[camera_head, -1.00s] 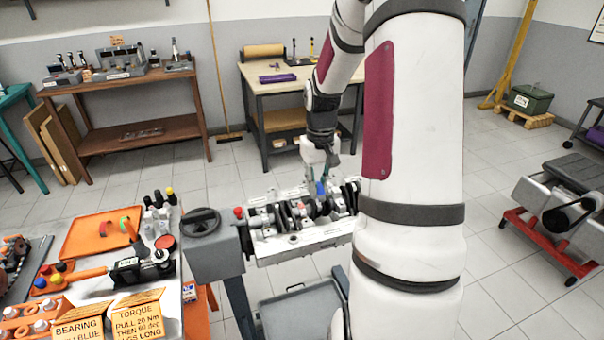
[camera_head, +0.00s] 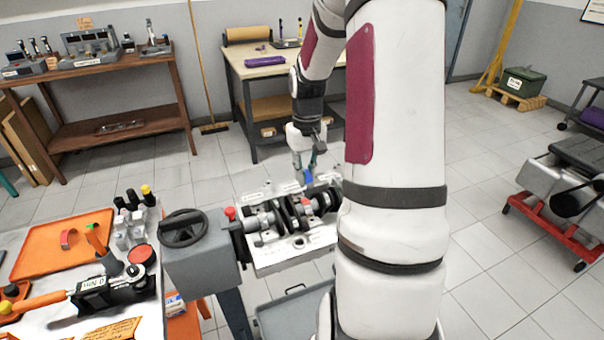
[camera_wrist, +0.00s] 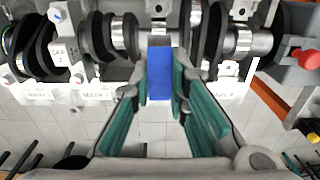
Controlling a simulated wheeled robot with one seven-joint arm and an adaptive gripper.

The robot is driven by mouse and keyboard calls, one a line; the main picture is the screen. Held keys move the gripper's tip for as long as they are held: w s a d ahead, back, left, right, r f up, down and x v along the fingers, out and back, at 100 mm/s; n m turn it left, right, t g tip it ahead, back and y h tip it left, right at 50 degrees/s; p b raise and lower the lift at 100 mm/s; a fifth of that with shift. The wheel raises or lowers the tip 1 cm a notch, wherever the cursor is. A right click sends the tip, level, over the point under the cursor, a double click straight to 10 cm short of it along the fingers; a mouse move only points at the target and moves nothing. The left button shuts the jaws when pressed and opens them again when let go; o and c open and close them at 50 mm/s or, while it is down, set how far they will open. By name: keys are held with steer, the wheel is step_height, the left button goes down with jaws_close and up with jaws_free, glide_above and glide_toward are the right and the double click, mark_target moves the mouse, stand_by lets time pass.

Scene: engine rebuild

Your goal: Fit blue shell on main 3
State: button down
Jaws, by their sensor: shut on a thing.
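My gripper (camera_head: 304,165) is above the far side of the engine block (camera_head: 290,258), fingers pointing down. It is shut on the blue shell (camera_head: 308,179), which also shows in the wrist view (camera_wrist: 159,75) between the green finger pads (camera_wrist: 160,95). There the shell's far end overlaps the crankshaft (camera_wrist: 120,32) in the picture, near its middle. I cannot tell whether the shell touches the block. The white labels along the block's edge are too small to read surely, so main 3 is not certain.
A grey stand head with a black handwheel (camera_head: 184,227) adjoins the block's left end. A red knob (camera_head: 230,213) stands beside it. At left, an orange tray (camera_head: 40,262) holds a red shell (camera_head: 68,238). A dial tool (camera_head: 110,290) lies nearer. A workbench (camera_head: 280,66) stands behind.

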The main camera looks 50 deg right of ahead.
steer(key=shift+f, duration=0.15)
steer(key=b, duration=0.4)
glide_above(305, 201)
step_height(305, 201, down, 5)
steer(key=shift+r, duration=0.15)
steer(key=shift+f, duration=0.45)
steer(key=shift+f, duration=0.7)
stand_by(1.3)
steer(key=shift+s+r, duration=0.1)
steer(key=shift+r, duration=0.15)
stand_by(0.4)
steer(key=shift+f, duration=0.25)
stand_by(0.6)
steer(key=shift+r+p, duration=0.25)
steer(key=shift+p, duration=0.2)
steer(key=shift+f, duration=0.25)
stand_by(0.8)
steer(key=shift+r+p, duration=0.25)
steer(key=shift+p, duration=0.15)
stand_by(1.1)
